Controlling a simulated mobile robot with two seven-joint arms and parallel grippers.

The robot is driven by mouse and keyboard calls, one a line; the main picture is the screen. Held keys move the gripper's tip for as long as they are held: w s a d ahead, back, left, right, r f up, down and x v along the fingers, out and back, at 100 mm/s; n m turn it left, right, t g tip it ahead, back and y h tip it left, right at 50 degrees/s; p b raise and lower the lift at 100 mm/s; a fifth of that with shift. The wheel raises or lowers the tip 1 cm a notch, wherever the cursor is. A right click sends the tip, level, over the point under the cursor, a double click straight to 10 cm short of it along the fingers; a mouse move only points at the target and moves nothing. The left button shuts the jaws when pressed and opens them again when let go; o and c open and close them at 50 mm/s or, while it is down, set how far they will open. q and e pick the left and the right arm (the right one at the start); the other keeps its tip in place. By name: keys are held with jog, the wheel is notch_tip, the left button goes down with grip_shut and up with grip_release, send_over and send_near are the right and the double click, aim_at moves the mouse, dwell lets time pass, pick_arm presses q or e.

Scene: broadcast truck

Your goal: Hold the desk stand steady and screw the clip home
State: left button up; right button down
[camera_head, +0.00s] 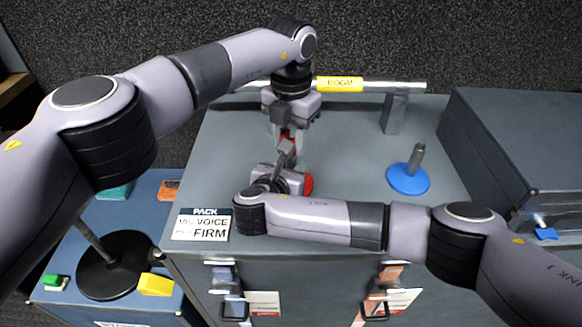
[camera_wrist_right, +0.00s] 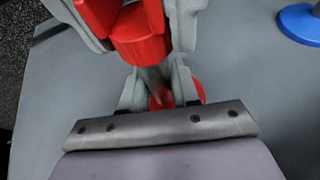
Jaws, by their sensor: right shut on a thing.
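The red desk stand (camera_wrist_right: 197,90) stands on the grey worktop. Its round red base (camera_head: 308,184) shows in the head view beside my right gripper, which hides much of it. My right gripper (camera_wrist_right: 158,92) is shut on the stand's grey post (camera_wrist_right: 153,75), low down near the base. A red clip (camera_wrist_right: 139,36) is right above the post, in line with it. The clip seems to meet the post's top; I cannot tell how far it is threaded. My left gripper (camera_head: 289,135) points down from above, its grey fingers shut around the clip.
A blue stand (camera_head: 408,179) is to the right on the worktop (camera_head: 350,150). A rail with a yellow BOOM label (camera_head: 339,84) runs behind. A PACK card (camera_head: 202,224) lies at front left. A black round-based stand (camera_head: 110,265) is on the lower blue surface. A grey case (camera_head: 520,135) bounds the right.

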pick_arm(q)
jog(key=m, duration=0.4)
jog(key=shift+m, duration=0.4)
jog(key=m, duration=0.4)
jog(key=shift+m, duration=0.3)
jog(key=m, duration=0.4)
jog(key=shift+m, duration=0.3)
jog(key=m, duration=0.5)
jog(key=o, duration=1.2)
jog(key=shift+o, duration=0.2)
notch_tip(320, 180, up, 12)
